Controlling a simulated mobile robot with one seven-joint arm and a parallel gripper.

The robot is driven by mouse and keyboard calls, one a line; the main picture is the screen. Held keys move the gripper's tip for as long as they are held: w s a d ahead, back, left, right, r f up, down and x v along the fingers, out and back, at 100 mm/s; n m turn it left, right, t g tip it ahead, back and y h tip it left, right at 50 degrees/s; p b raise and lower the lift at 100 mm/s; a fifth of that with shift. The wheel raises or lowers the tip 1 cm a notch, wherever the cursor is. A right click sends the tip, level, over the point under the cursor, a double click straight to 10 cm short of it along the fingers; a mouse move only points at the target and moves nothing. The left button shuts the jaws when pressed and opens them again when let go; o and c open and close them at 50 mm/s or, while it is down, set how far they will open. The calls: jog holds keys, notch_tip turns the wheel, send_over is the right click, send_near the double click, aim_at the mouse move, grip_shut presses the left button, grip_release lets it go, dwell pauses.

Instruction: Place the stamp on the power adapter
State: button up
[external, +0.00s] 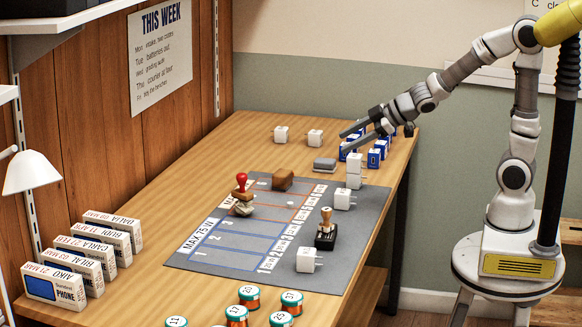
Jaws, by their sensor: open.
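A stamp (242,188) with a red knob and brown base is at the mat's far left, close to or on a small pale item (243,210). A second stamp (326,229), wooden-handled with a black base, stands upright at the mat's right front. Several white power adapters show: one on the front of the mat (306,261), one at its right edge (342,199), two apparently stacked behind that (353,170), and two at the back of the table (281,133) (315,138). My gripper (342,141) is open and empty, above the back right of the table, away from both stamps.
A grey printed mat (212,257) covers the middle of the table. Blue items (376,157) crowd beneath my gripper. A grey block (324,164) and brown block (283,182) lie nearby. Phone boxes (65,285) line the left; several green-topped spools (237,315) stand in front.

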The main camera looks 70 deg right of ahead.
jog(key=s+d+r+m+h, duration=0.2)
jog(key=s+d+r+m, duration=0.1)
jog(key=s+r, duration=0.15)
jog(key=s+a+f+m+g+y, duration=0.1)
jog(key=s+a+m+g, duration=0.15)
jog(key=s, duration=0.65)
jog(key=s+a+m+g, duration=0.1)
jog(key=s+a+g, duration=0.15)
jog(key=s, duration=0.65)
notch_tip(320, 180, up, 16)
jog(key=p, duration=1.6)
jog(key=shift+w+d+g, duration=0.15)
jog(key=shift+d+g, duration=0.05)
jog(key=shift+g, duration=0.1)
jog(key=shift+r+n, duration=0.1)
jog(key=shift+n, duration=0.15)
